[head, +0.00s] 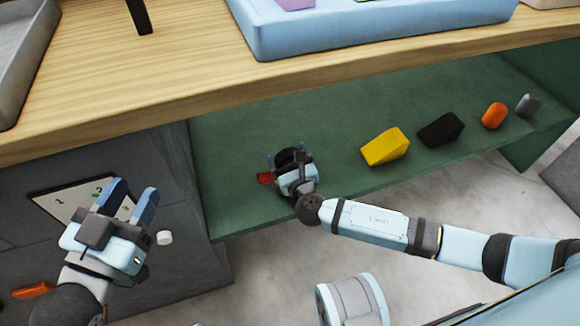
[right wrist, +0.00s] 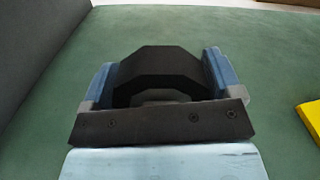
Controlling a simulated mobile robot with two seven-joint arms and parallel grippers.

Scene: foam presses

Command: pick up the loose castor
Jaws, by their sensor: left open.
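A black rounded piece (head: 287,157), which looks like the loose castor, is on the green shelf (head: 230,205) under the wooden worktop. My right gripper (head: 290,160) is down at the shelf with one finger on each side of it. In the right wrist view the black piece (right wrist: 158,72) fills most of the space between the blue fingers; whether both press on it cannot be told. Its lower part is hidden behind the gripper body. My left gripper (head: 130,197) is open and empty, in front of the grey cabinet at the left.
A red piece (head: 265,178) lies just left of my right gripper. To the right on the shelf stand a yellow wedge (head: 385,147), a black wedge (head: 440,130), an orange piece (head: 494,115) and a grey piece (head: 527,104). The worktop edge (head: 330,70) overhangs the shelf.

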